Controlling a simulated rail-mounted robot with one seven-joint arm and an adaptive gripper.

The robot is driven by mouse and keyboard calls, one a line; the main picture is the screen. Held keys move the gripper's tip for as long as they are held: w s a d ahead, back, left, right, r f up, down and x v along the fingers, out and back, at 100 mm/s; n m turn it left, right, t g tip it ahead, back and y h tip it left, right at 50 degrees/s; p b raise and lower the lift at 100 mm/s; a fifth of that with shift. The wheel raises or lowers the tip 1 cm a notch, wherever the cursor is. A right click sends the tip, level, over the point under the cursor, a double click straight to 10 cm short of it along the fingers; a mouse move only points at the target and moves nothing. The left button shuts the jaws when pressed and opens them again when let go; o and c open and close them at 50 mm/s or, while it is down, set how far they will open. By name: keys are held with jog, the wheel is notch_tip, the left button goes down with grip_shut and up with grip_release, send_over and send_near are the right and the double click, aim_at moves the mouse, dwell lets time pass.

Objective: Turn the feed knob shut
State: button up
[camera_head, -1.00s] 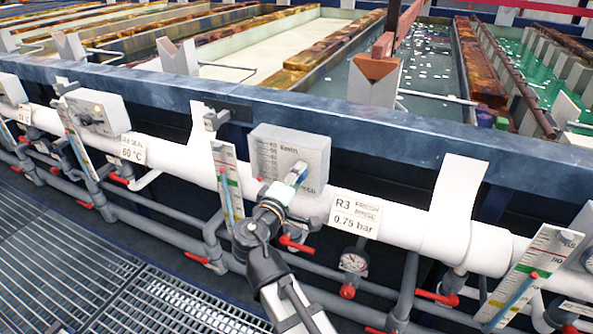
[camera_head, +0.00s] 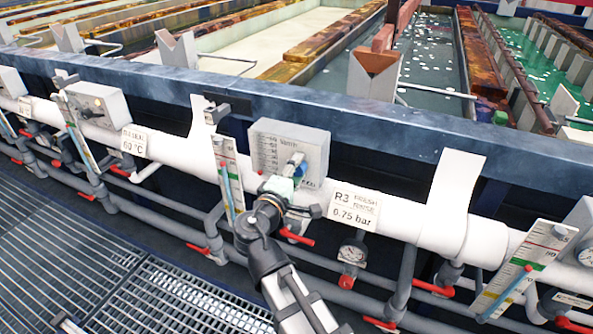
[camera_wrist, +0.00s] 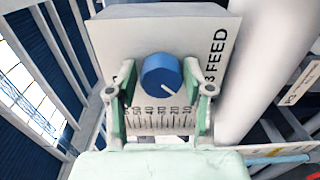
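The feed knob (camera_wrist: 163,74) is a round blue knob with a white pointer line toward the lower right in the wrist view. It sits on a pale plate (camera_wrist: 208,45) lettered FEED, with a printed number scale below it. My gripper (camera_wrist: 159,78) is open, with one pale green finger on each side of the knob. Gaps show between fingers and knob, so no contact is visible. In the head view my gripper (camera_head: 287,180) is in front of the grey feed box (camera_head: 312,150) and hides much of its lower face.
A white pipe (camera_head: 400,222) runs below the box, with an R3 label (camera_head: 353,207) reading 0.75 bar. Red valve levers (camera_head: 297,237), a gauge (camera_head: 352,253) and a sight tube (camera_head: 228,180) are close by. A blue rail (camera_head: 330,112) runs above, before the tanks. Grating (camera_head: 90,250) lies lower left.

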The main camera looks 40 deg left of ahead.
dwell(0.3)
jog(key=v, duration=1.2)
